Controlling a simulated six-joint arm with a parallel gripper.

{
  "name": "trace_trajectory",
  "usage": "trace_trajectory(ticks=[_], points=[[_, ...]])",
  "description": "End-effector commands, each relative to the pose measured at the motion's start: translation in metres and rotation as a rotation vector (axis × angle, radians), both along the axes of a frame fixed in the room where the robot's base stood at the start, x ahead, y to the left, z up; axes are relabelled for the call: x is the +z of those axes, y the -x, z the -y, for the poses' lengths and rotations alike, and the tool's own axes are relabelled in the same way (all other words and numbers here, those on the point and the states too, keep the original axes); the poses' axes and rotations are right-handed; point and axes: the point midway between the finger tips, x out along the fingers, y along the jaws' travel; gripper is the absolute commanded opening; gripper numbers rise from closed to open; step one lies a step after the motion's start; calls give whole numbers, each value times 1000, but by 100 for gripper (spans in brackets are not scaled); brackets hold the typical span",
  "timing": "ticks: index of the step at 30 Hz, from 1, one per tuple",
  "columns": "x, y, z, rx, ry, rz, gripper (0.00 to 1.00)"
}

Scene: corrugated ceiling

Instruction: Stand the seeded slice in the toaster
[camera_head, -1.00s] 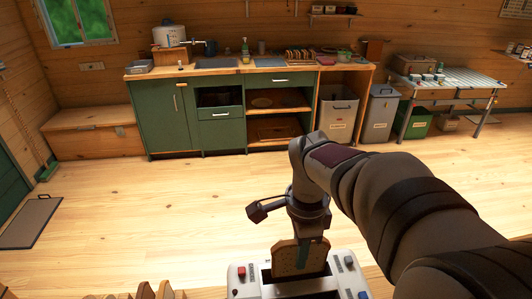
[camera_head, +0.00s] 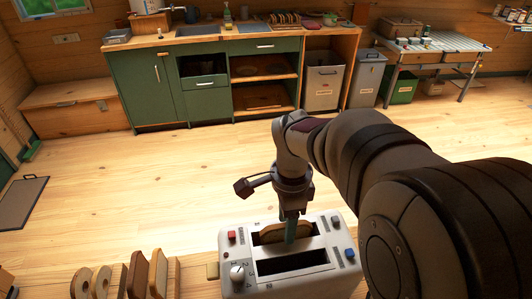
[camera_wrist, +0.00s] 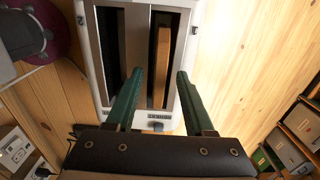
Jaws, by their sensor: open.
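The white toaster (camera_head: 342,222) stands in front of me with two long slots and a dial. A brown bread slice (camera_head: 270,237) stands upright in its far slot, with only the top edge above the rim. Seeds on it cannot be made out. The slice (camera_wrist: 162,65) also shows edge-on in the right-hand slot in the wrist view; the other slot looks empty. My gripper (camera_head: 290,238) is right above the slice. In the wrist view its green fingers (camera_wrist: 157,98) are open, one on each side of the slice, with gaps between.
Several other slices (camera_head: 138,275) stand in a row left of the toaster. A green counter (camera_head: 165,85) with a sink and shelves lies across the open wooden floor (camera_head: 130,190). Bins and a slatted table (camera_head: 430,50) stand at the back right.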

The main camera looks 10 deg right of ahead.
Motion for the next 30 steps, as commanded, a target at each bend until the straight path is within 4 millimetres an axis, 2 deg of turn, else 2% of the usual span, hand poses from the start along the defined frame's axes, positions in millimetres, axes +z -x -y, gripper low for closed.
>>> trace_trajectory(ticks=[5, 8, 15, 21, 25, 30], points=[[4, 0, 0, 0, 0, 2, 53], [19, -1, 0, 0, 0, 4, 53], [95, -1, 0, 0, 0, 7, 53], [143, -1, 0, 1, 0, 4, 53], [156, 0, -1, 1, 0, 1, 53], [158, 0, 0, 0, 0, 0, 53]])
